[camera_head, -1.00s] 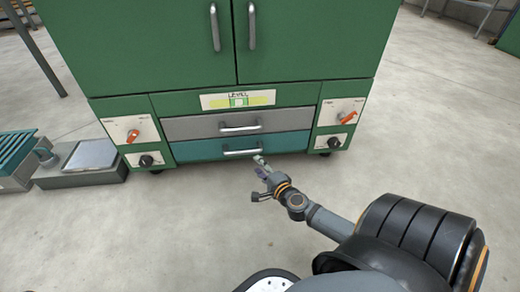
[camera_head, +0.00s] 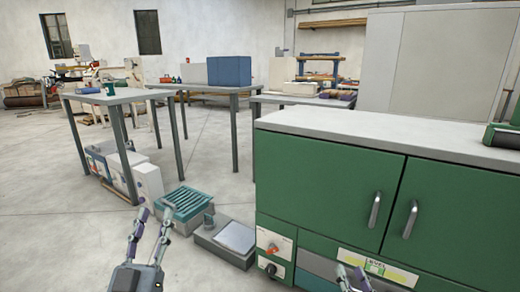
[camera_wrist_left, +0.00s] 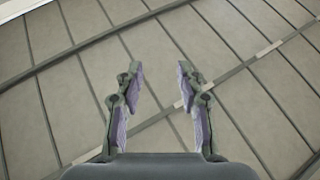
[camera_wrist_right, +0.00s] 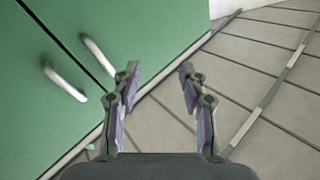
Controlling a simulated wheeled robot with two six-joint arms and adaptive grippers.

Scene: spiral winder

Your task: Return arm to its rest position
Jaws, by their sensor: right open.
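My left gripper (camera_head: 154,215) is raised in the lower left of the head view, with its two fingers apart. The left wrist view shows its open fingers (camera_wrist_left: 159,72) with nothing between them. My right gripper (camera_head: 351,270) shows only at the bottom edge of the head view, in front of the green cabinet (camera_head: 325,180). In the right wrist view its fingers (camera_wrist_right: 158,72) are apart and empty. The cabinet's green doors and two bar handles fill the left of that view.
A teal slatted crate (camera_head: 186,204) and a grey box with a pale flat top (camera_head: 236,237) sit on the floor left of the cabinet. Work tables (camera_head: 112,97) stand behind. The floor at far left (camera_head: 50,205) is clear.

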